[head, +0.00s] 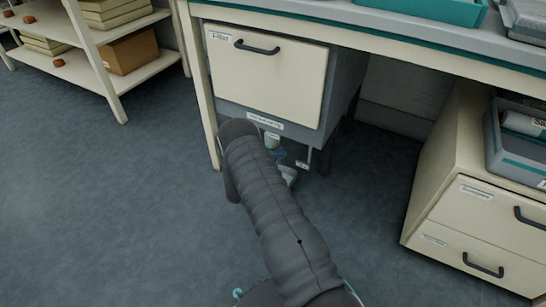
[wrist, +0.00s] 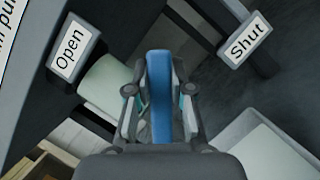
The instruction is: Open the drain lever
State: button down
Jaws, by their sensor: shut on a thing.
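The blue drain lever (wrist: 158,75) runs between the two fingers of my gripper (wrist: 160,98), which is shut on it in the wrist view. The lever's far end lies between the "Open" label (wrist: 70,48) on the left and the "Shut" label (wrist: 246,42) on the right, touching neither. There my arm hides the gripper. A pale green cylindrical pipe part (wrist: 104,84) is left of the fingers.
A pale box-like thing (wrist: 262,150) sits at the lower right of the wrist view. A bench leg (head: 200,90) stands left of the drawer unit. A drawer cabinet (head: 480,200) is at the right, a shelf rack (head: 95,70) at the left. Floor between is clear.

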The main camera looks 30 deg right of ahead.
jog(key=shift+w+r+n, duration=0.15)
jog(key=shift+n, duration=0.35)
jog(key=c, duration=1)
grip_release()
jog(key=shift+a, duration=0.1)
jog(key=v, duration=1.2)
